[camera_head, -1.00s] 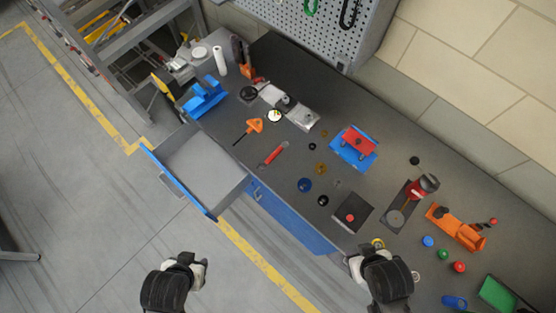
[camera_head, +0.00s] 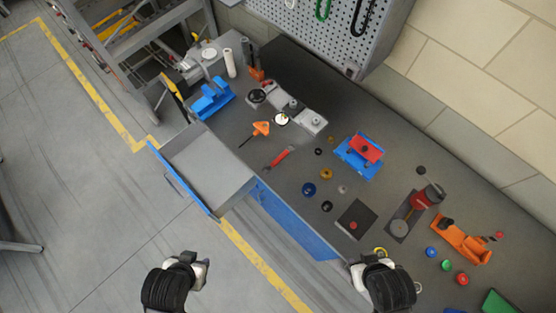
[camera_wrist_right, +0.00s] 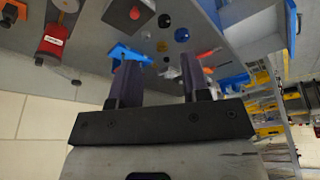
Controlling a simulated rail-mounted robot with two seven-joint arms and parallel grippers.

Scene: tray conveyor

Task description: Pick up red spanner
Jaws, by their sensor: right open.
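The red spanner (camera_head: 279,156) lies flat on the dark worktop, near its front edge behind the open drawer. In the head view my right gripper (camera_head: 367,262) is at the front edge of the bench, well below and to the right of the spanner. The right wrist view shows this gripper (camera_wrist_right: 158,72) with its fingers apart and nothing between them. My left gripper (camera_head: 192,264) hangs over the floor in front of the drawer, far from the spanner; its fingers are too unclear to judge.
An open grey drawer (camera_head: 207,167) juts out from the bench. An orange-handled tool (camera_head: 261,128) lies left of the spanner, several small rings to its right. A blue vise (camera_head: 211,98), a blue block with a red part (camera_head: 360,155) and an orange vise (camera_head: 461,241) stand on the worktop.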

